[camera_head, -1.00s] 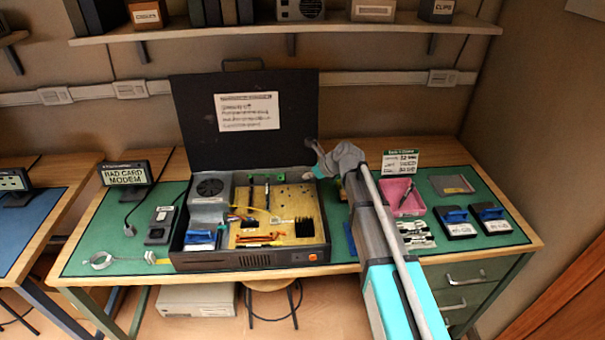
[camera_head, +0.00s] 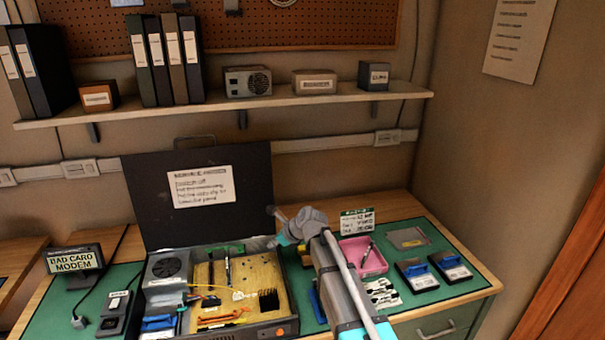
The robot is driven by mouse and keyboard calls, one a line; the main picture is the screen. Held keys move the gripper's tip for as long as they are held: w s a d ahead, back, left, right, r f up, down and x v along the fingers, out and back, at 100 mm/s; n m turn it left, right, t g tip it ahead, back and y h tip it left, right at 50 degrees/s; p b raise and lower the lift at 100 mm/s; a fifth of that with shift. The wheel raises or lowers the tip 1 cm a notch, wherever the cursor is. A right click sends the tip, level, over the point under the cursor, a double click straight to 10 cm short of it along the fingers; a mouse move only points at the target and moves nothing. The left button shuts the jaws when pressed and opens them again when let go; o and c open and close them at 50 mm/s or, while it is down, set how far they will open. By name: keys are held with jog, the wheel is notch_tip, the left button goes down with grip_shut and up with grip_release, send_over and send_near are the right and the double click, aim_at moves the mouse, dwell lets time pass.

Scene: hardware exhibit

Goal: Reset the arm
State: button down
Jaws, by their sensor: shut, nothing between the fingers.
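My arm reaches in from the bottom edge, with teal and grey links, and ends over the bench beside the open black case (camera_head: 293,305). My gripper (camera_head: 276,242) is at the right rim of the case, near the foot of its raised lid. It is small in this view, looks shut, and holds nothing that I can see. Part of the bench behind the arm is hidden.
A pink tray (camera_head: 375,268), a small sign (camera_head: 358,221) and blue-handled blocks (camera_head: 449,267) are right of my arm. The bad card modem sign (camera_head: 75,260) is at left. A shelf (camera_head: 270,106) with binders and boxes hangs above. Green mat (camera_head: 440,297) shows bare at right.

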jog(key=s+d+f+n+g+h, duration=0.1)
jog(key=s+d+n+h, duration=0.1)
jog(key=s+d+n, duration=0.5)
jog(key=s+d+f+n+g+h, duration=0.1)
jog(key=s+d+n, duration=0.6)
jog(key=d, duration=0.7)
jog(key=s+d+f+n+g+h, duration=0.1)
jog(key=s+d+f+n+h, duration=0.2)
jog(key=s+d+n+h, duration=0.2)
jog(key=s+d+n, duration=0.3)
jog(key=d, duration=0.3)
jog(key=shift+d, duration=0.15)
